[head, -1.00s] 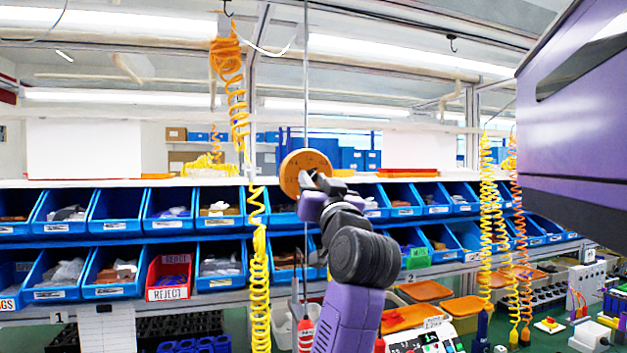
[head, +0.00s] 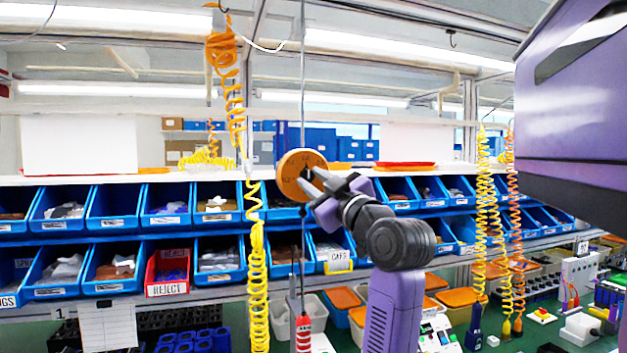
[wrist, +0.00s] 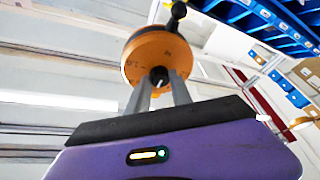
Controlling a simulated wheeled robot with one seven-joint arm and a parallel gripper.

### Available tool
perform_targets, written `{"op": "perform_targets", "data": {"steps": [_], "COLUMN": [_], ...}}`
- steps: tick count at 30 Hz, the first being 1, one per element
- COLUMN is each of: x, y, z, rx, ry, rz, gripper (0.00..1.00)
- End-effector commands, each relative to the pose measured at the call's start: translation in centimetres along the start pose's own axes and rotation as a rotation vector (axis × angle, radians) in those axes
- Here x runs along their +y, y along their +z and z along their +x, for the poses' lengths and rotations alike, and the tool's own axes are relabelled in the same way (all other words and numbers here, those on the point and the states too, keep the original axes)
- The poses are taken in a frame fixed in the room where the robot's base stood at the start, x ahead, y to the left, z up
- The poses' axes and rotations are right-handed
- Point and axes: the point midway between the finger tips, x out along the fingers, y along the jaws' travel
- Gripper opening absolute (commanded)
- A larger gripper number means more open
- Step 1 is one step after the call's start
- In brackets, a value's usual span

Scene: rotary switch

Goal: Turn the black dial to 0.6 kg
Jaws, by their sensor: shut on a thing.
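The black dial (wrist: 158,74) sits at the centre of a round orange face (wrist: 150,52) in the wrist view. In the head view the orange face (head: 290,172) hangs in front of the blue bins, with small dark marks on it too small to read. My gripper (wrist: 158,88) is shut on the dial, one finger on each side. In the head view my gripper (head: 308,182) reaches the face from the lower right. The fingers cover most of the dial, and I cannot read which value it points to.
Two rows of blue bins (head: 115,204) run behind the face, with a red bin (head: 168,272) at lower left. A yellow coiled hose (head: 257,250) hangs close on the left. A thin cable runs above and below the face. More hoses (head: 487,200) hang at right.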

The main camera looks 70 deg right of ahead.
Motion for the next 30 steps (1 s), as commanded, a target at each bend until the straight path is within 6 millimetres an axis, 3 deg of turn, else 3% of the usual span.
{"op": "perform_targets", "data": {"steps": [16, 17, 20, 30], "x": [-0.07, -0.07, -0.06, -0.01], "y": [-0.03, -0.03, -0.03, 0.01], "z": [0.02, 0.02, 0.02, -0.15], "rx": [-0.001, -0.001, -0.001, -0.001], "ry": [-0.013, -0.013, -0.013, -0.011], "rz": [-0.026, -0.026, -0.026, -0.026], "gripper": [0.00, 0.28, 0.48, 0.48]}}
